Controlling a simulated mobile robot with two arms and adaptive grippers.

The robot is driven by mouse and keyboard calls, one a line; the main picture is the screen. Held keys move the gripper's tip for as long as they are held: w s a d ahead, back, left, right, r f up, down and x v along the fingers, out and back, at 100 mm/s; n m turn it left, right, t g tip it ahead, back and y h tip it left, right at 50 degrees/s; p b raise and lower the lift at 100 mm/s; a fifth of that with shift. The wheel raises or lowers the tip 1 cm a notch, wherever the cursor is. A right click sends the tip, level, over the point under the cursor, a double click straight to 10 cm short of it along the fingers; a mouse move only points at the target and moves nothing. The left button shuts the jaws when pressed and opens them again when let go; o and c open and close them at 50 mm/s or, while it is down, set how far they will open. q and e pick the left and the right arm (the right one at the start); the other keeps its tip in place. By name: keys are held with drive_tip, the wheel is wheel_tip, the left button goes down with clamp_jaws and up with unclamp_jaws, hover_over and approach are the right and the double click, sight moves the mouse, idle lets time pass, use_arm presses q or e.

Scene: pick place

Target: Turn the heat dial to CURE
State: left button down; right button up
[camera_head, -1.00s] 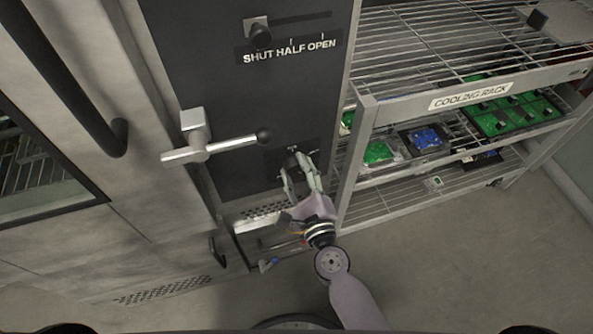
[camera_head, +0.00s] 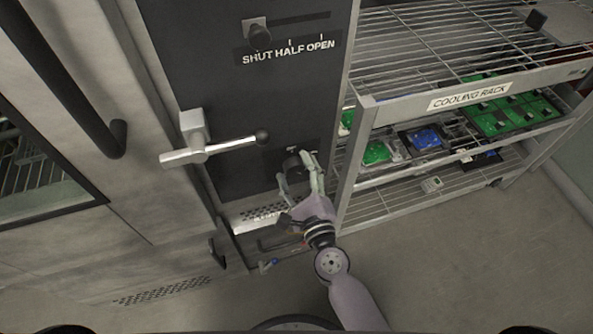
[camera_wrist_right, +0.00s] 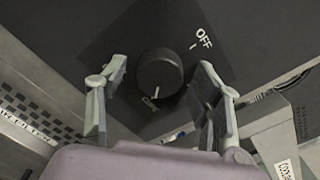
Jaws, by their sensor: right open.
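The heat dial is a round black knob (camera_wrist_right: 159,72) on a dark plate, and it also shows low on the dark panel in the head view (camera_head: 293,164). Its white pointer mark faces the bottom of the wrist view, toward a small, partly legible label (camera_wrist_right: 150,103) that looks like CURE. The OFF label (camera_wrist_right: 204,38) is at the dial's upper right. My right gripper (camera_wrist_right: 163,68) is open, with one finger on each side of the dial and a visible gap to both; it shows in the head view too (camera_head: 297,168). My left gripper is not in view.
Above the dial are a lever handle (camera_head: 235,145) and a slider knob (camera_head: 258,35) over SHUT, HALF and OPEN marks. The cooling rack (camera_head: 365,170) with green and blue boards stands close to the right of my gripper. Open floor lies in front.

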drive_tip(key=v, duration=1.2)
